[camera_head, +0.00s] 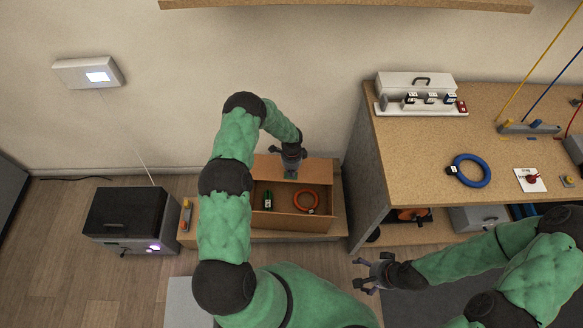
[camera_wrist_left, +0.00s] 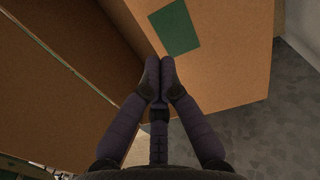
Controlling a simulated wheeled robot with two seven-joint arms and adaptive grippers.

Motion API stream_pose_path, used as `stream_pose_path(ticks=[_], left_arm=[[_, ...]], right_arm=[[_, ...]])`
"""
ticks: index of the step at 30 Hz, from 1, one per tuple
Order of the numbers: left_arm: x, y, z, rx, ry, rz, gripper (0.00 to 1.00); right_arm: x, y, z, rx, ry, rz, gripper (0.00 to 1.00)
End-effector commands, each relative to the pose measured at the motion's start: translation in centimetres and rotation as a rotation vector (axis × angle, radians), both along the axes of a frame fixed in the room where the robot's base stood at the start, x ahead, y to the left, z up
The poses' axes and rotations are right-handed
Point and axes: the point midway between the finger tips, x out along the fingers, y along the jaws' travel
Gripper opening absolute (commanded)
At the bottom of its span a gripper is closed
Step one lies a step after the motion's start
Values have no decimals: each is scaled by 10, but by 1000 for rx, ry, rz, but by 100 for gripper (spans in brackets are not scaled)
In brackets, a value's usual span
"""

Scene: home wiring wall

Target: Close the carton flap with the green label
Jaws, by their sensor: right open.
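The brown carton (camera_head: 293,221) sits open on a low wooden bench, its inside showing. Its far flap (camera_head: 318,170) is folded out toward the wall and carries the green label (camera_head: 290,175). My left gripper (camera_head: 290,164) is over this flap, just behind the label in the head view. In the left wrist view its fingertips (camera_wrist_left: 160,67) are together with nothing seen between them, close to the flap (camera_wrist_left: 225,60) and just beside the green label (camera_wrist_left: 175,28). I cannot tell whether they touch the flap. My right gripper (camera_head: 366,272) is open and empty, in front of the workbench.
Inside the carton are a dark green item (camera_head: 267,199) and an orange ring (camera_head: 306,201). A black box-shaped device (camera_head: 127,215) stands left of the bench.

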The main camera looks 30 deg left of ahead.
Motion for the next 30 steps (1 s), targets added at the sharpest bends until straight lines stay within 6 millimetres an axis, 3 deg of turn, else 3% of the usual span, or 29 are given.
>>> stream_pose_path(ticks=[1, 7, 30], left_arm=[[0, 0, -11, 0, 1, 0, 0], [0, 0, -31, 0, -2, 2, 0], [-2, -1, -45, 0, -1, 1, 0]], right_arm=[[0, 0, -6, 0, 0, 0, 88], [0, 0, -15, 0, 0, 0, 88], [0, 0, -25, 0, 1, 0, 88]])
